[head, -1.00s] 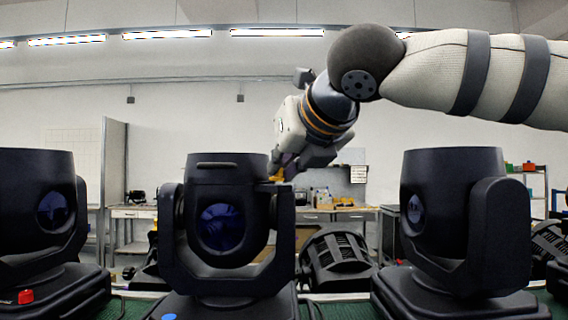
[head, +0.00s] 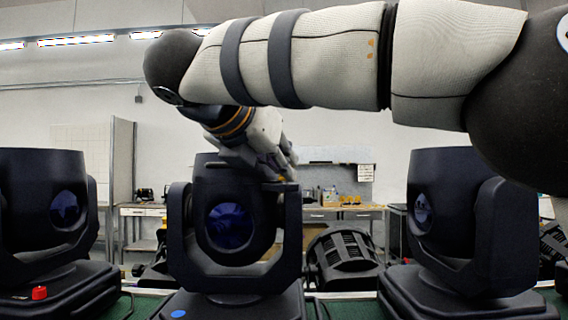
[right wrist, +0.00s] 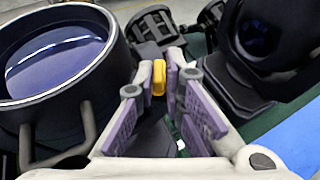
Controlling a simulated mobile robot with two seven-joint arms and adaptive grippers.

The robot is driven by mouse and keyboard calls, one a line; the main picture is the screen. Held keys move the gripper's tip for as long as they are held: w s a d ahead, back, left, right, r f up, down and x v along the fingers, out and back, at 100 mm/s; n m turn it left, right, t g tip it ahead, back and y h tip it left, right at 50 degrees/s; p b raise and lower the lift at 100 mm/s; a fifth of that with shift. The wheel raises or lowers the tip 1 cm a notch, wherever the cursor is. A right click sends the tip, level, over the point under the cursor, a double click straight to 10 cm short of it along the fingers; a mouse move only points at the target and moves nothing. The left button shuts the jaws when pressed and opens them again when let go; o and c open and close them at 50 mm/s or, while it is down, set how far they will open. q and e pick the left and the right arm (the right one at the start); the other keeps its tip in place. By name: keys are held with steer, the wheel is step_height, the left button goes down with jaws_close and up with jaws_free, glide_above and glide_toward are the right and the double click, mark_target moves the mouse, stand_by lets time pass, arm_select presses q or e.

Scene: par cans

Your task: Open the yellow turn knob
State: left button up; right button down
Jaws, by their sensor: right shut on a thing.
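The yellow turn knob (right wrist: 158,77) shows between my right fingertips in the right wrist view. In the head view it is hidden or too small to make out behind the gripper. My right gripper (right wrist: 159,84) is shut on the knob, its purple-padded fingers on either side. In the head view my right gripper (head: 283,168) is at the upper right of the middle black moving-head light (head: 232,222), by its yoke arm. The light's round dark lens (right wrist: 60,62) fills the upper left of the right wrist view. My left gripper is not in view.
More black moving-head lights stand at the left (head: 40,205) and right (head: 450,220), close beside the middle one. A black par can (head: 342,258) lies behind, between the middle and right lights. A small red knob (head: 39,292) is on the left light's base. Workbenches stand at the back.

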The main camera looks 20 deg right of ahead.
steer(key=shift+w+a+f+m+g+h, duration=0.1)
steer(key=shift+w+a+m+g+h, duration=0.1)
steer(key=shift+m+g+h, duration=0.55)
steer(key=shift+m, duration=0.35)
steer(key=c, duration=1.8)
jaws_free()
steer(key=shift+g, duration=0.25)
steer(key=shift+o, duration=0.2)
steer(key=v, duration=0.7)
steer(key=shift+a, duration=0.15)
